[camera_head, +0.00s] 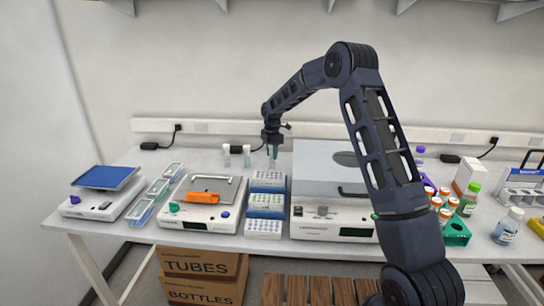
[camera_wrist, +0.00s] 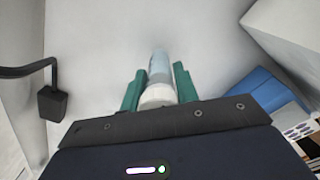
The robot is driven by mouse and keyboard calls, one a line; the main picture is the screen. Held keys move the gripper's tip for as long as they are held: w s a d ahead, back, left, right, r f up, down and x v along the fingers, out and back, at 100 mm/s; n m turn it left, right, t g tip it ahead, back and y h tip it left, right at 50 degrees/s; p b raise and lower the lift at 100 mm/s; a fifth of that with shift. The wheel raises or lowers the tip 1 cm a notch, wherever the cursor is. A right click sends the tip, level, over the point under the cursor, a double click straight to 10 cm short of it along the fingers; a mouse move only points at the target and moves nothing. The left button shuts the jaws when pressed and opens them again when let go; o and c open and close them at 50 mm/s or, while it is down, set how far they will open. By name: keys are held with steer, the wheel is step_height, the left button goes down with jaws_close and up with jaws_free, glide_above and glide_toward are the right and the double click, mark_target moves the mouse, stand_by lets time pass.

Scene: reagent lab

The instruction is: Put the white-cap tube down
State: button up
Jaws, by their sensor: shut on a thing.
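My gripper (camera_head: 272,150) is over the back of the bench, pointing down behind the blue racks. In the wrist view its teal fingers (camera_wrist: 160,68) are shut on a tube with a white cap (camera_wrist: 157,96) and a pale, clear body (camera_wrist: 160,66). The cap is nearest the wrist and the body points away, toward the pale bench surface. In the head view the held tube is small and mostly hidden by the fingers; I cannot tell whether its bottom touches the bench.
Two similar white-capped tubes stand left of my gripper, one farther (camera_head: 227,156) and one nearer (camera_head: 247,156). A blue rack (camera_head: 268,187) is in front and a large grey-white instrument (camera_head: 325,215) to the right. A black plug (camera_wrist: 52,102) with its cable lies left in the wrist view.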

steer(key=shift+f, duration=0.7)
steer(key=shift+f, duration=0.15)
steer(key=o, duration=0.9)
steer(key=shift+o, duration=0.2)
